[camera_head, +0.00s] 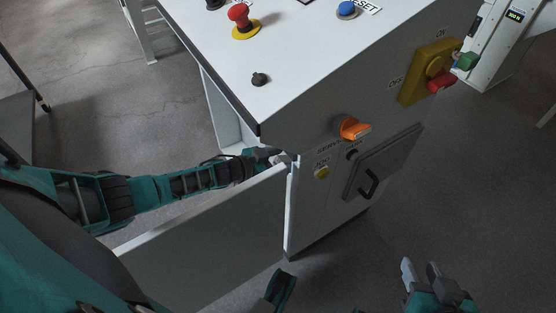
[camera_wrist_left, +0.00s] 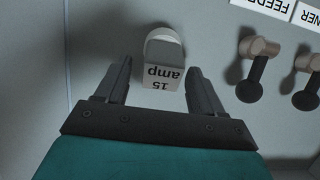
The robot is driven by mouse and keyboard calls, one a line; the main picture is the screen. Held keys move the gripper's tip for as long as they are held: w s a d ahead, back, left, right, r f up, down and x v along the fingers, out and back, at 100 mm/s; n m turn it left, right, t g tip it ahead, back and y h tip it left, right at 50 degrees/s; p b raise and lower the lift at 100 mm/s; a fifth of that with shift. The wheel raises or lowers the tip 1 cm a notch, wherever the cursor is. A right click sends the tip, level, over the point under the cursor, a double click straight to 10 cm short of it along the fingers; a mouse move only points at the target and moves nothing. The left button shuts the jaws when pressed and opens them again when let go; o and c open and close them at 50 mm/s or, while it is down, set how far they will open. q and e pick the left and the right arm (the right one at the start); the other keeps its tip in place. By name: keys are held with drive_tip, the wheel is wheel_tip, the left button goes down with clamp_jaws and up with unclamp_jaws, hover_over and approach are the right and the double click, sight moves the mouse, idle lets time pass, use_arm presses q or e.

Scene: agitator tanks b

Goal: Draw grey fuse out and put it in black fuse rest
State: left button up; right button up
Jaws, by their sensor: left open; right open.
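My left gripper (camera_wrist_left: 158,66) is open, with one finger on each side of the fuse; gaps show at both sides. In the head view my left gripper (camera_head: 266,155) reaches behind the open cabinet door, and the fuse is hidden there. My right gripper (camera_head: 422,268) is open and empty, low at the right above the floor. I cannot pick out the black fuse rest in either view.
The open door (camera_head: 215,238) stands beside my left arm. Two black levers with tan pivots (camera_wrist_left: 258,48) are right of the fuse. The cabinet front carries an orange knob (camera_head: 352,128), a yellow-and-red switch (camera_head: 428,72) and a handled panel (camera_head: 385,163). Floor at right is clear.

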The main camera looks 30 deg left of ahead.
use_arm(q)
drive_tip(key=c, duration=1)
drive_tip(key=o, duration=0.5)
clamp_jaws()
drive_tip(key=shift+s+a+r+p, duration=0.3)
drive_tip(key=shift+s+r+p, duration=0.05)
drive_tip(key=shift+s+p, duration=0.2)
drive_tip(key=shift+c, duration=0.2)
unclamp_jaws()
drive_tip(key=shift+w, duration=0.1)
clamp_jaws()
